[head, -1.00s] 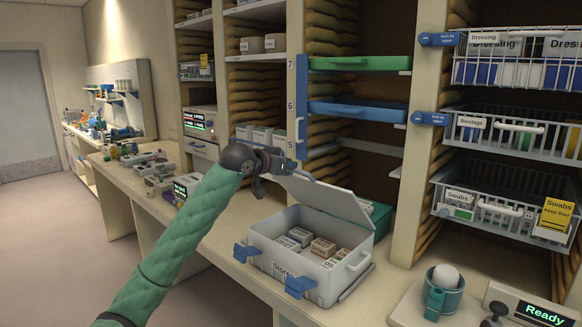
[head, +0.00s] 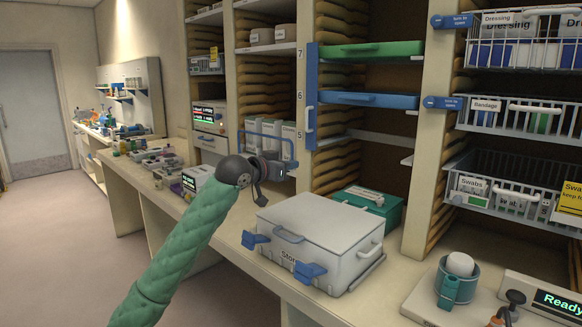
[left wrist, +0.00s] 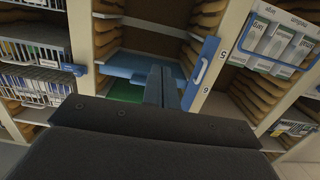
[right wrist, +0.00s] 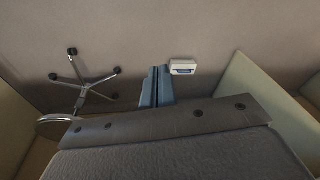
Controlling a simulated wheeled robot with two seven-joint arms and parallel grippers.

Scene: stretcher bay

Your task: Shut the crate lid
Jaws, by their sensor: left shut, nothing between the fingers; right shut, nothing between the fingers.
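The crate (head: 325,261) stands on the counter in the head view, light grey, with blue latches on its front. Its lid (head: 320,221) lies flat over the top and covers the contents. The two blue latches (head: 310,272) stick outward from the front wall. My left gripper (head: 283,172) is behind and left of the crate, above counter height and apart from the lid. Its fingers (left wrist: 170,88) are together and empty in the left wrist view. My right gripper (right wrist: 156,85) shows only in the right wrist view, shut and empty, over floor.
A green case (head: 371,208) sits right behind the crate. A teal cup (head: 458,283) with a white round top stands to the right, near a Ready display (head: 548,303). Shelves with baskets (head: 515,130) rise behind. A wheeled stool base (right wrist: 83,77) is on the floor.

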